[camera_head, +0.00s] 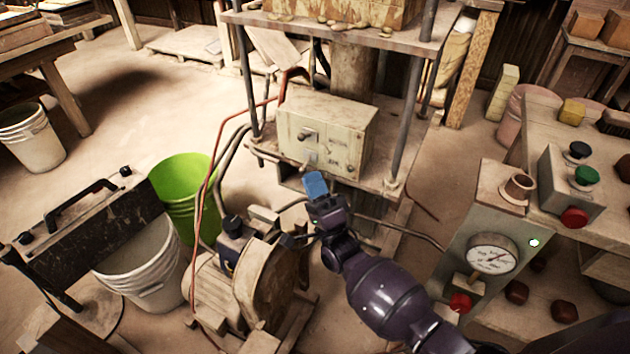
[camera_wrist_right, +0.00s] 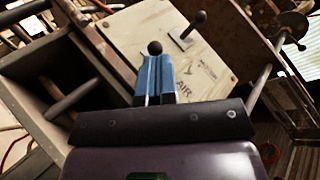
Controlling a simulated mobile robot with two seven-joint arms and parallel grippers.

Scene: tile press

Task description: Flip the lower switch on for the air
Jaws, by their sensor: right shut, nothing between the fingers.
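A pale, worn switch box (camera_head: 350,143) is mounted on the press frame; its face (camera_wrist_right: 133,32) fills much of the right wrist view. The upper switch (camera_head: 307,135) is a dark-knobbed lever, also seen in the wrist view (camera_wrist_right: 187,35). The lower switch (camera_head: 309,159) sits below it; its round black knob (camera_wrist_right: 155,47) shows at my fingertips, near the handwritten AIR label (camera_wrist_right: 184,86). My right gripper (camera_head: 316,182) has blue fingers, shut and empty, just below the box. Whether the fingertips (camera_wrist_right: 155,58) touch the knob I cannot tell. The lower lever's base is hidden behind them.
A motor-like machine (camera_head: 265,280) stands left of my right arm. A green bucket (camera_head: 186,190) and a white bucket (camera_head: 150,270) stand further left. A gauge panel (camera_head: 492,254) with a red button is on the right. Press rods (camera_head: 408,110) flank the box.

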